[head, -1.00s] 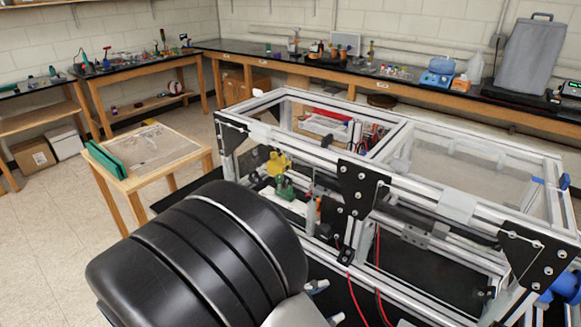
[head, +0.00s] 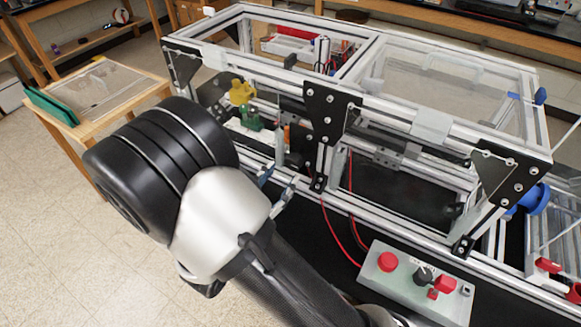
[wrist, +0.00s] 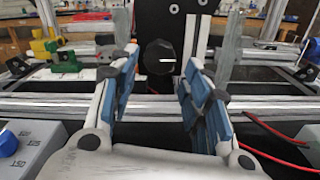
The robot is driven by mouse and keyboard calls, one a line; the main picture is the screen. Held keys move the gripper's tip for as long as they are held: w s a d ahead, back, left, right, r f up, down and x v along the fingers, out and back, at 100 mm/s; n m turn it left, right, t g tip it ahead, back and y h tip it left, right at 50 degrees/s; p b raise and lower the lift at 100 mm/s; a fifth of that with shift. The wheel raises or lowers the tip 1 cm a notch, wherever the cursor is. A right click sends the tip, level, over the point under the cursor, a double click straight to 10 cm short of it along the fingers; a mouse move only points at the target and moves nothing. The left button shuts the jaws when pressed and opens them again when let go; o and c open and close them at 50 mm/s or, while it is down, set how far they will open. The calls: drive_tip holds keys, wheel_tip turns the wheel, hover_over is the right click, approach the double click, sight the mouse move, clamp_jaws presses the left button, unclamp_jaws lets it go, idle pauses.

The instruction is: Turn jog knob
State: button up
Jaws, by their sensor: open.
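A round black knob (wrist: 160,56) with a white mark shows in the wrist view, in front of a black plate and framed between my fingers. It looks beyond the fingertips and is not visibly touched. A second black knob (head: 423,275) stands on a grey control box (head: 383,283) in the head view. I cannot tell which is the jog knob. My gripper (head: 280,178) is open and empty at the front of the extrusion frame (head: 380,208), left of the control box. Its blue-padded fingers (wrist: 159,78) are apart in the wrist view.
A red button (head: 387,262) and smaller red controls share the control box. Red cables (head: 342,232) run to it. Another grey box with a blue button (wrist: 8,142) is at the wrist view's left. Yellow (head: 242,91) and green parts sit inside the frame.

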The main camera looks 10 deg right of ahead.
sight(291, 164)
drive_tip(key=b+x, duration=0.1)
drive_tip(key=x, duration=0.5)
drive_tip(key=shift+c, duration=0.3)
drive_tip(key=c, duration=0.7)
drive_tip(key=shift+c, duration=0.2)
drive_tip(key=shift+n+p, duration=0.4)
drive_tip(key=shift+p, duration=0.2)
